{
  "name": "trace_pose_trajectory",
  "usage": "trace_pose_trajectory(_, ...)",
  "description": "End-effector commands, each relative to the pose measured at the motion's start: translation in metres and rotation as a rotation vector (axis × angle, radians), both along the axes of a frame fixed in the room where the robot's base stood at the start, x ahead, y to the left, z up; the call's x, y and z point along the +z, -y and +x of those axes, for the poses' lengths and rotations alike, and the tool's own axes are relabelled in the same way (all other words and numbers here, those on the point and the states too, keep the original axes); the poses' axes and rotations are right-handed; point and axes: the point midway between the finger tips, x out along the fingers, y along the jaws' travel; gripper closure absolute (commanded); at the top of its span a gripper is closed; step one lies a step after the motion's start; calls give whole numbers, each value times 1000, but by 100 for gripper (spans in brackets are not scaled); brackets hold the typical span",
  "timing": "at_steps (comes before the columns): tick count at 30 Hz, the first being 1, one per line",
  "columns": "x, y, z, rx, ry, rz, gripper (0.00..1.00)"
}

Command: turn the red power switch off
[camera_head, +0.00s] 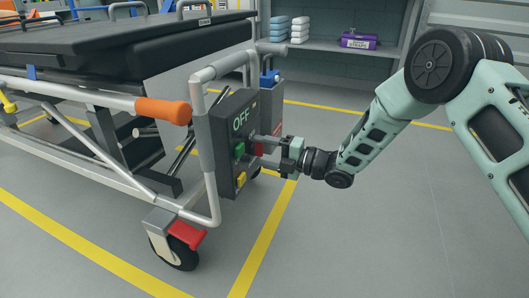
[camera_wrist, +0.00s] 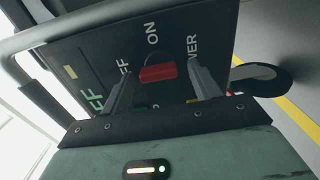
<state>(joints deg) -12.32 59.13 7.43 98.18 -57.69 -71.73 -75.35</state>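The red power switch (camera_head: 259,149) is on the face of a dark control box (camera_head: 222,150) mounted on the cart's end frame. In the wrist view the red switch (camera_wrist: 158,73) is a short bar lying crosswise, close to the printed words ON, OFF and POWER. A green OFF reading shows on the panel. My gripper (camera_head: 262,152) is at the panel, its fingers apart. In the wrist view my gripper (camera_wrist: 160,76) has one finger on each side of the switch, with visible gaps. I cannot tell how far the fingertips are from the panel.
A green button (camera_head: 239,150) and a yellow button (camera_head: 241,179) sit on the same panel. The cart's grey tube frame (camera_head: 204,150) and orange handle (camera_head: 164,109) stand to the left. A shelf with a purple box (camera_head: 358,41) is behind. The floor at the right is clear.

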Motion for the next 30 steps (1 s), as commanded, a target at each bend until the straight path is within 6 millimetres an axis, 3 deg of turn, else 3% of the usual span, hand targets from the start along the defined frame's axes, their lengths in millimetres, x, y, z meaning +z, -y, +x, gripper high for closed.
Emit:
trace_pose_trajectory(4,2,5,-2,-1,0,0,38)
trace_pose_trajectory(8,4,23,-8,-2,-3,0,38)
trace_pose_trajectory(21,4,119,-42,-4,-3,-1,38)
trace_pose_trajectory(30,1,158,-58,-1,-1,0,38)
